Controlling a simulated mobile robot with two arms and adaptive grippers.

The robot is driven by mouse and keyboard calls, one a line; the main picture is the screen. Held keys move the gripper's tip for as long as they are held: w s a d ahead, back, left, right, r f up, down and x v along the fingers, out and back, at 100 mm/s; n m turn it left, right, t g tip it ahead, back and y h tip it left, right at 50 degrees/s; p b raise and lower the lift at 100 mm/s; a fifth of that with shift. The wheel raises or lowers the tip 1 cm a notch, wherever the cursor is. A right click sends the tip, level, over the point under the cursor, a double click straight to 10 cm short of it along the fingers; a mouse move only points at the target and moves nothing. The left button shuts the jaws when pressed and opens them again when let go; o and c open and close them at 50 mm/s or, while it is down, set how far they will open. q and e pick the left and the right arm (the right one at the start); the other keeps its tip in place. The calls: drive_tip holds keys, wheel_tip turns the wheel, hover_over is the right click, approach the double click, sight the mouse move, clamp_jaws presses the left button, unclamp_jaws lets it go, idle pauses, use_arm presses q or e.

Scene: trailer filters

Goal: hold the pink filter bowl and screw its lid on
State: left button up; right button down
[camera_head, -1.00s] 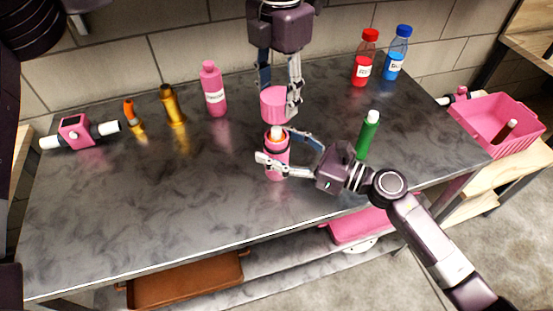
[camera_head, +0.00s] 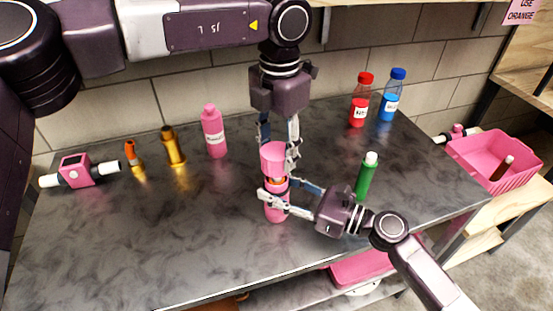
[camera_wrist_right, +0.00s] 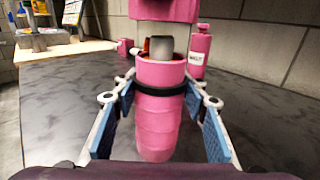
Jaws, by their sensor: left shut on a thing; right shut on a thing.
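The pink filter bowl (camera_head: 277,211) stands upright near the middle of the table; it also fills the middle of the right wrist view (camera_wrist_right: 158,125). My right gripper (camera_head: 277,194) is shut around its upper part, at a dark band below the rim. A pale grey cartridge top (camera_wrist_right: 161,48) sticks up out of the bowl. The pink lid (camera_head: 272,160) is in my left gripper (camera_head: 279,150), which points down and is shut on it. The lid (camera_wrist_right: 164,9) hangs over the bowl, roughly in line and apart from it, with a gap in the right wrist view.
A green bottle (camera_head: 366,178) stands right of the bowl. A pink bottle (camera_head: 214,135), gold fitting (camera_head: 173,148) and pink filter housing (camera_head: 76,171) stand left. Red (camera_head: 360,103) and blue (camera_head: 391,98) bottles are at the back. A pink crate (camera_head: 460,158) is beyond the table's right end.

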use_arm(q)
drive_tip(key=shift+f, duration=1)
drive_tip(key=shift+d+f, duration=0.1)
drive_tip(key=shift+f, duration=0.8)
drive_tip(key=shift+f, duration=0.6)
drive_tip(key=shift+m, duration=0.3)
